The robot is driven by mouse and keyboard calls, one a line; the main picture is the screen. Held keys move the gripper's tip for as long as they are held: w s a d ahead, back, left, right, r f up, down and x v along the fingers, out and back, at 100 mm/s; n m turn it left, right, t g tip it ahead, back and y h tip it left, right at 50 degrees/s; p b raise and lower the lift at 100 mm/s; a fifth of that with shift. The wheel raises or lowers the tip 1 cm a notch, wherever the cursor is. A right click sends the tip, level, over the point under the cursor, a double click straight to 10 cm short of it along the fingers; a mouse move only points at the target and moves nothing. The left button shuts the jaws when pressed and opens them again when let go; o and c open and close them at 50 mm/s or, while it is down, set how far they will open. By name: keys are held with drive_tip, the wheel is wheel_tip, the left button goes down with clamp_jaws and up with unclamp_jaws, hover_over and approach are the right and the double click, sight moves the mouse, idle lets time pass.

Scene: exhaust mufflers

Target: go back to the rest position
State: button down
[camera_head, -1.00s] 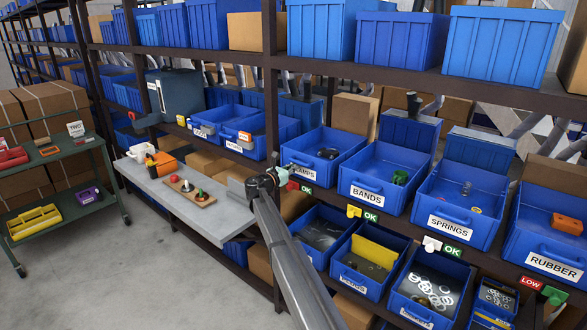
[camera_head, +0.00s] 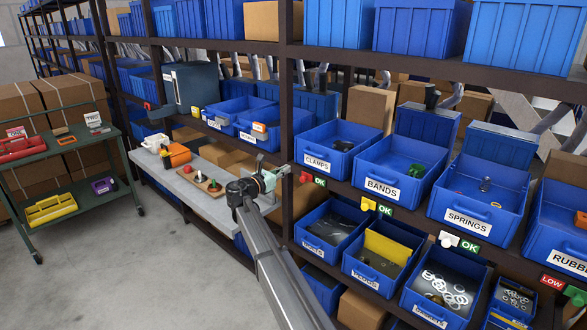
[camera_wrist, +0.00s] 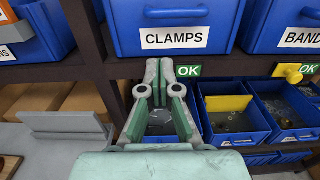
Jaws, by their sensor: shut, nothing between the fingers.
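My gripper (camera_head: 281,173) is at the end of my arm in the head view, in front of the shelf post and left of the CLAMPS bin (camera_head: 328,150). In the wrist view, my gripper (camera_wrist: 160,70) points toward the shelf edge below the CLAMPS bin (camera_wrist: 170,28), by the green OK tag (camera_wrist: 189,71). Its fingers are shut and hold nothing. I cannot tell how far the fingertips are from the shelf edge.
BANDS (camera_head: 405,165) and SPRINGS (camera_head: 480,195) bins stand to the right, with lower bins beneath. A grey bench (camera_head: 222,219) with a wooden board (camera_head: 199,180) is left of my gripper. A green cart (camera_head: 68,160) stands far left. The floor (camera_head: 150,270) in front is clear.

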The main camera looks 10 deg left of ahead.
drive_tip(key=s+d+f+m+g+y, duration=0.2)
drive_tip(key=s+d+f+m+g, duration=0.35)
drive_tip(key=s+f, duration=0.65)
drive_tip(key=s+d+f+m+g+y, duration=0.1)
drive_tip(key=s+d+f+m+g, duration=0.2)
drive_tip(key=s+d+f+m, duration=0.9)
drive_tip(key=s+d+f+m+g+y, duration=0.1)
drive_tip(key=s+d+f+g+y, duration=0.25)
drive_tip(key=f, duration=1.55)
drive_tip(key=s+d+f+m+g+y, duration=0.1)
drive_tip(key=s+d+f+m+g, duration=0.2)
drive_tip(key=s, duration=1.2)
drive_tip(key=s+d+f+m+g+y, duration=0.1)
drive_tip(key=s+d+f+m+g, duration=0.2)
drive_tip(key=s, duration=1.3)
drive_tip(key=s+d+f+m+g+y, duration=0.1)
drive_tip(key=s+d+f+m+g, duration=0.2)
drive_tip(key=s, duration=1.2)
drive_tip(key=d+f+m, duration=0.2)
drive_tip(key=d+f, duration=0.3)
drive_tip(key=d, duration=0.1)
drive_tip(key=shift+s+g, duration=0.15)
drive_tip(key=shift+g, duration=0.25)
